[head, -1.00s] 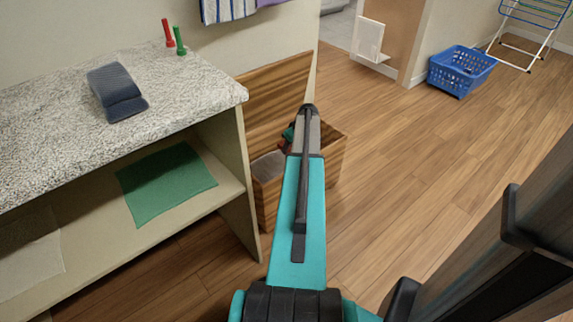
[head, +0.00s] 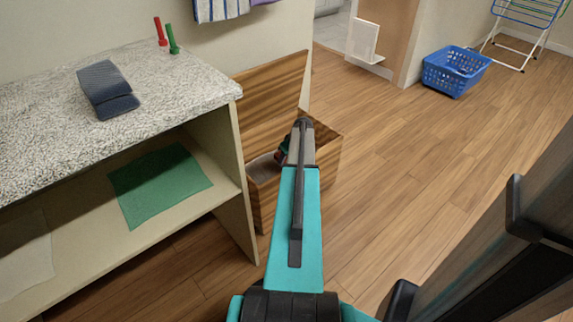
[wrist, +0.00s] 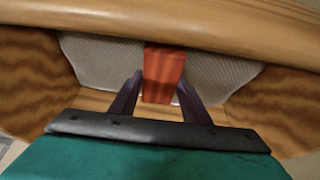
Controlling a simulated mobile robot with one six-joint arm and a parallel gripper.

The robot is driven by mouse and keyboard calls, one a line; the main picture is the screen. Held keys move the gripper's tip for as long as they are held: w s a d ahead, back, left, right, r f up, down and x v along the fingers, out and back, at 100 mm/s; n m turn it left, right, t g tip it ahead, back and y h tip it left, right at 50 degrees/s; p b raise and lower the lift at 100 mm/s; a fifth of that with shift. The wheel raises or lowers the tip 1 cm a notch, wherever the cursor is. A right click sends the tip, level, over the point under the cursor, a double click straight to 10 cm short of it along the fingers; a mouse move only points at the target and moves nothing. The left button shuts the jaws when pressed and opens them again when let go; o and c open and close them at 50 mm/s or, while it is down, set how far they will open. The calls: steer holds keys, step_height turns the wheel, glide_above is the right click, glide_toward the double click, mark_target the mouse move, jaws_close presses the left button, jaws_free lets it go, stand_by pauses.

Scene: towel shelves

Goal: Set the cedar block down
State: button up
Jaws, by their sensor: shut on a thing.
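The cedar block (wrist: 163,74) is a reddish-brown piece standing between the two dark fingers of my gripper (wrist: 161,95) in the wrist view. My gripper is shut on it. Block and fingers are over the open wooden chest (head: 328,159), with a grey cloth (wrist: 215,72) behind the block in the chest. I cannot tell whether the block touches the cloth or the chest floor. In the head view my arm hides most of the gripper and the block; only a small part of the gripper (head: 282,150) shows beside the arm.
The chest's lid (head: 275,85) stands raised against the wall side. A shelf unit (head: 228,150) is close on the left, with a folded blue-grey towel (head: 107,88) on top and a green cloth (head: 158,185) below. Floor to the right is clear up to a blue basket (head: 455,72).

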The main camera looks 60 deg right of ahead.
steer(key=shift+f+b, duration=0.4)
steer(key=shift+f, duration=1.25)
steer(key=shift+f, duration=0.2)
steer(key=o, duration=1.2)
steer(key=shift+c, duration=0.2)
steer(key=shift+r, duration=0.15)
steer(key=p+v, duration=0.3)
steer(key=v, duration=0.9)
steer(key=shift+r, duration=0.15)
